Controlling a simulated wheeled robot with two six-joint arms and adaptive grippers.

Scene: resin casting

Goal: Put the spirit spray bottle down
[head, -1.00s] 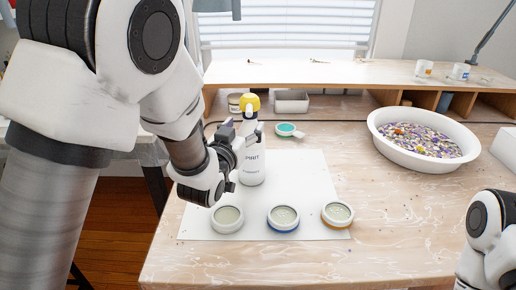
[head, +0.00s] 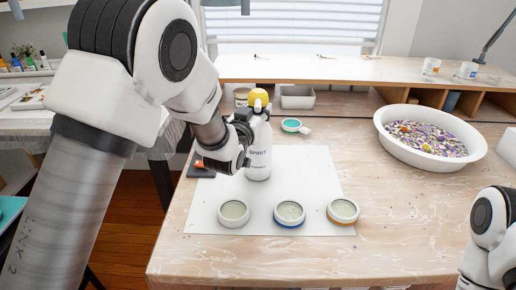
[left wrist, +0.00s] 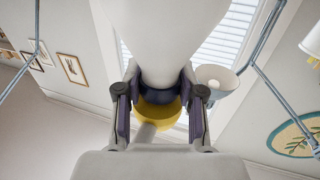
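The spirit spray bottle (head: 258,160), white with a yellow head (head: 258,97), stands upright on the white mat (head: 310,170), its base apparently touching the mat. My left gripper (head: 254,117) reaches in from the left at the bottle's neck. In the left wrist view its two fingers (left wrist: 160,110) lie close on both sides of the dark collar and yellow head (left wrist: 150,115); they look shut on the neck, though the contact faces are hidden. The white bottle body (left wrist: 165,40) fills the top middle there. My right gripper is outside the frames; only part of that arm shows.
Three round dishes (head: 234,212) (head: 289,213) (head: 342,210) stand along the mat's front. A teal-filled cup (head: 292,125) and a grey box (head: 297,97) are behind the mat. A white basin (head: 480,150) of colourful bits is at right. The mat's middle right is clear.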

